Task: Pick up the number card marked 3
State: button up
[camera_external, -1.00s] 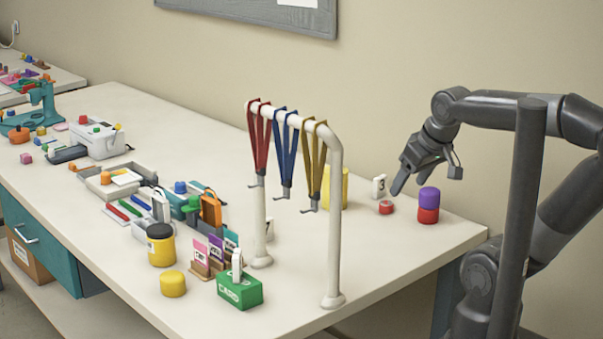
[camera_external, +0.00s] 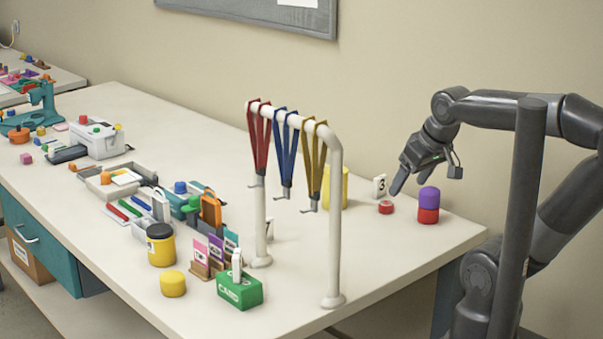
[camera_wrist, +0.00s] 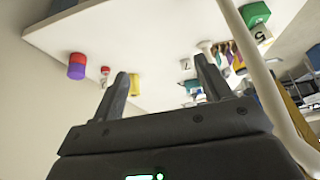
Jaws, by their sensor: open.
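The number card marked 3 (camera_external: 379,186) is small and white with a dark numeral. It stands upright near the back edge at the right end of the table, just behind a red round piece (camera_external: 386,207). My gripper (camera_external: 400,183) is above the table, just right of the card and apart from it. In the wrist view my gripper (camera_wrist: 161,65) shows two spread fingers with nothing between them. There the red round piece (camera_wrist: 105,70) is left of the left finger. I cannot clearly make out the card marked 3 in that view.
A purple-and-red cylinder (camera_external: 428,205) stands close right of the card. A yellow cylinder (camera_external: 341,187) stands to its left. A white rail (camera_external: 335,230) with hanging straps rises in front. The wall is close behind. The table's right front corner is clear.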

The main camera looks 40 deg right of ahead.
jog(key=w+d+r, duration=0.2)
jog(key=w, duration=0.5)
jog(key=w+d+r, duration=0.2)
jog(key=w+d, duration=0.1)
jog(key=w, duration=0.3)
jog(key=n+g, duration=0.1)
jog(key=g, duration=0.1)
send_over(381, 177)
jog(key=s, duration=0.2)
notch_tip(381, 177, down, 18)
jog(key=x, duration=0.5)
jog(key=shift+w+a+f, duration=0.15)
jog(key=shift+f, duration=0.05)
jog(key=x, duration=0.5)
jog(key=shift+s+f, duration=0.25)
jog(key=c, duration=1.1)
